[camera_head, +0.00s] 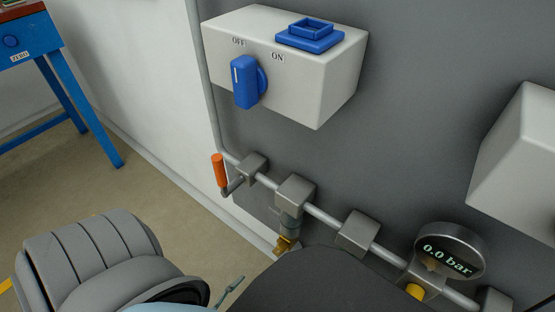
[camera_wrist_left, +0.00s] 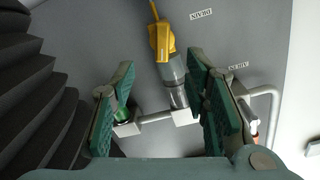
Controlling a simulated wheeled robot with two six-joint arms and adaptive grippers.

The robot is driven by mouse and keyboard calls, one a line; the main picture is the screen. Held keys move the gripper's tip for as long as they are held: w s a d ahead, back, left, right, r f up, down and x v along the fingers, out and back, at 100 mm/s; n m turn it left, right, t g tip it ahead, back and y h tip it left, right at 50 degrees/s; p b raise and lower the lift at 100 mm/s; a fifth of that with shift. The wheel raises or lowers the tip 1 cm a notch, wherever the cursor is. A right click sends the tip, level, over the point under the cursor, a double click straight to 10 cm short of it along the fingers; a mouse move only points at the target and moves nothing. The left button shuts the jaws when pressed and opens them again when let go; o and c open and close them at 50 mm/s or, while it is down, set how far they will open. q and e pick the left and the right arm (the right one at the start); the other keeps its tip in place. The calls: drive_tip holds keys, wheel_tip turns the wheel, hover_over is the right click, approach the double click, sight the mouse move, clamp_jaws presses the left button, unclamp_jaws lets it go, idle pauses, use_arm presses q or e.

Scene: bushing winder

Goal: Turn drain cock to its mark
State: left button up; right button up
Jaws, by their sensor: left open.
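The drain cock (camera_wrist_left: 172,80) shows in the left wrist view as a grey cylinder with a yellow handle (camera_wrist_left: 160,38), hanging from the pipe beside an upside-down label that reads DRAIN. In the head view its brass-yellow part (camera_head: 285,244) shows below a grey pipe block, and a dark shape of my own hides what lies lower. My left gripper (camera_wrist_left: 160,70) is open, its two green fingers to either side of the cock and apart from the handle. In the head view only a small piece of the left gripper (camera_head: 230,291) shows. My right gripper is not in view.
A pipe (camera_head: 325,217) with several blocks runs along the grey panel. An orange lever (camera_head: 219,170) sits at its left end, and a gauge (camera_head: 449,250) reads 0.0 bar. A white switch box (camera_head: 285,70) is above, and a blue table (camera_head: 55,70) stands far left.

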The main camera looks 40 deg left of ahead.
sight(277, 252)
use_arm(q)
drive_tip(key=w, duration=0.9)
drive_tip(key=w+r, duration=0.1)
drive_tip(key=w, duration=0.4)
drive_tip(key=shift+w+a, duration=0.1)
clamp_jaws()
